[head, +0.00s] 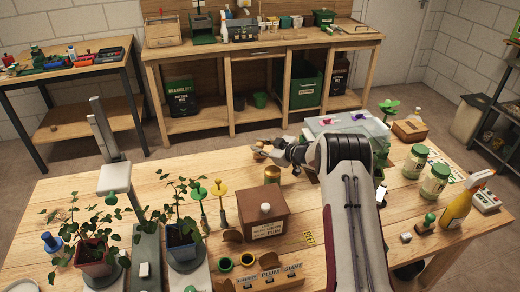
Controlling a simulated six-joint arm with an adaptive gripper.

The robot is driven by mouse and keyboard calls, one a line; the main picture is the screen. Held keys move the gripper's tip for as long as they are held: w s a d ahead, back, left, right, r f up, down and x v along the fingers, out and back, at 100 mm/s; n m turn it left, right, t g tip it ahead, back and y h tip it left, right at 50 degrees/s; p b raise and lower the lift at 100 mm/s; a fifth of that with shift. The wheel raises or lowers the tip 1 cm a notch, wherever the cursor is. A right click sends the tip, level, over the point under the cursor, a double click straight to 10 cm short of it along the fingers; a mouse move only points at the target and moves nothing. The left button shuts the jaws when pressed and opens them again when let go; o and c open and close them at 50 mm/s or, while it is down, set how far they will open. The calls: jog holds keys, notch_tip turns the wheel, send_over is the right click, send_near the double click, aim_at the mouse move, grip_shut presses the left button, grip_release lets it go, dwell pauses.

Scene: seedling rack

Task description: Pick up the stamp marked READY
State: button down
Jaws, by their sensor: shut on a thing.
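My gripper (268,151) is out over the middle of the wooden bench, pointing left, with its fingers small and partly dark in the head view. It is shut on a small light-brown rounded thing (258,153) at its fingertips. I cannot tell whether this is a stamp, and no READY marking is legible. A green-knobbed thing like a stamp (430,220) stands at the right of the bench. A blue-topped thing of similar shape (50,242) stands at the far left.
A brown box (265,222) with a white knob and a gold tin (272,174) stand below my gripper. Potted seedlings (180,240) fill the left. Bare wood (190,163) lies left of my gripper.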

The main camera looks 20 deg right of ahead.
jog(key=shift+r, duration=4.35)
